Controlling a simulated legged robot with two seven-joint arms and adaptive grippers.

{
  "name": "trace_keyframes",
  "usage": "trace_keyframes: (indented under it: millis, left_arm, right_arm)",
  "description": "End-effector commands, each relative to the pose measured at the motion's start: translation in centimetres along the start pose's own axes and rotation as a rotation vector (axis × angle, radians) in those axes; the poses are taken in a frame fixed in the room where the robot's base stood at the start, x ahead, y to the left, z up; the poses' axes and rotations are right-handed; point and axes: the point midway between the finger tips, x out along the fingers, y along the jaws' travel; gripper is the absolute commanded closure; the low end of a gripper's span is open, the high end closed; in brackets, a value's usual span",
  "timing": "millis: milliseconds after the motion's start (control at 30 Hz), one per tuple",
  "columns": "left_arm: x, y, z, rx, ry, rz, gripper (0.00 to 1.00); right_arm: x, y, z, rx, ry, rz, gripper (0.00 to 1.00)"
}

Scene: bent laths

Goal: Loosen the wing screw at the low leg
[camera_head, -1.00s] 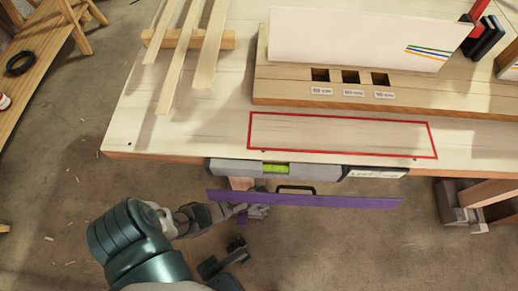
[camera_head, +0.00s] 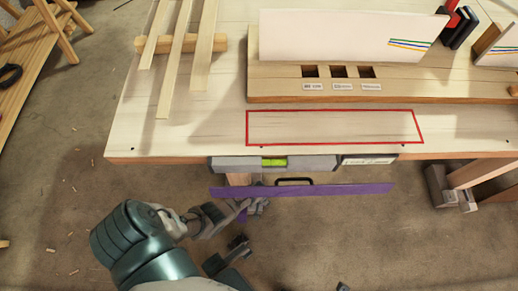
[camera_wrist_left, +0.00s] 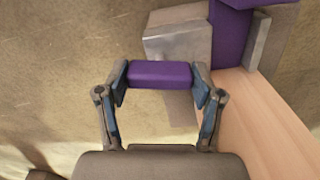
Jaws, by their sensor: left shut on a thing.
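My left gripper (camera_head: 250,208) reaches under the front edge of the bench, below the left end of a purple strip (camera_head: 320,190). In the left wrist view the gripper (camera_wrist_left: 160,86) is shut on a short purple bar (camera_wrist_left: 160,73), likely the wing of the screw. A grey metal block (camera_wrist_left: 178,43) lies just beyond the bar. The wooden leg (camera_wrist_left: 262,122) runs down to the right, beside the grippers' fingers. The screw's shaft is hidden.
The bench top (camera_head: 180,135) has a red outlined area (camera_head: 330,127), a slotted wooden stand (camera_head: 420,88) and several laths (camera_head: 172,85). A black handle (camera_head: 294,181) sits below the bench edge. Another leg with a grey bracket (camera_head: 440,190) stands at right. Floor (camera_head: 60,220) is open at left.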

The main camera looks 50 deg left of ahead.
Motion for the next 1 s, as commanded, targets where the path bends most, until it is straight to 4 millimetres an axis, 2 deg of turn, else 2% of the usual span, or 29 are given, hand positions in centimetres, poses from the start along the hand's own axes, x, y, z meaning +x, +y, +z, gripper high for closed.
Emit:
trace_keyframes:
  millis: [400, 1000]
  left_arm:
    - [-0.11, 0.14, -0.24, -0.210, 0.005, 0.004, 0.68]
    - [-0.12, 0.12, -0.31, -0.248, 0.006, 0.004, 0.68]
  right_arm:
    - [-0.14, -0.04, -0.19, 0.001, -0.004, 0.004, 0.60]
    - [-0.06, -0.05, -0.18, 0.001, -0.002, 0.002, 0.60]
